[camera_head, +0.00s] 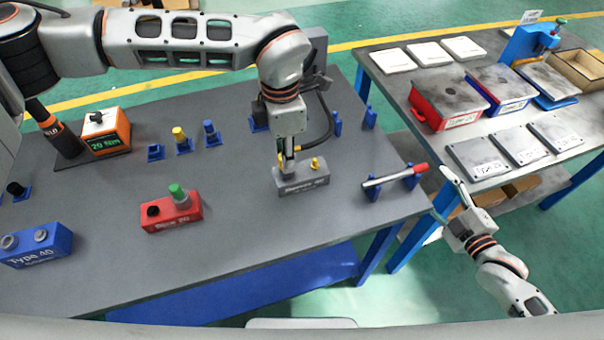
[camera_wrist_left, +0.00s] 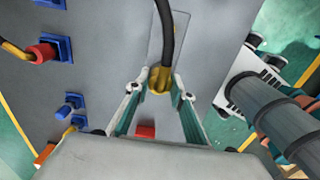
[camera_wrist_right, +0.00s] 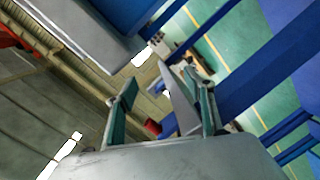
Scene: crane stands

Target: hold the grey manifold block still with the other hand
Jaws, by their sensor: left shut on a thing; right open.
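The grey manifold block (camera_head: 303,186) with white lettering sits on the dark workbench, right of centre in the head view. A yellow fitting (camera_head: 316,164) stands on its top. My left gripper (camera_head: 287,172) points down at the block's left part. It is shut on a yellow hose end (camera_wrist_left: 159,80) with a black hose (camera_wrist_left: 167,35), seen between its fingers in the left wrist view. Whether the hose end touches the block is hidden. My right gripper (camera_head: 452,192) is open and empty, off the bench's right edge, apart from the block. The right wrist view does not show the block.
A red-handled tool (camera_head: 394,177) rests on blue holders between the block and the right gripper. A red block (camera_head: 172,215), a blue block (camera_head: 37,249) and an orange display box (camera_head: 105,133) stand left. A second table (camera_head: 407,93) with bins stands right. Bench space before the block is clear.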

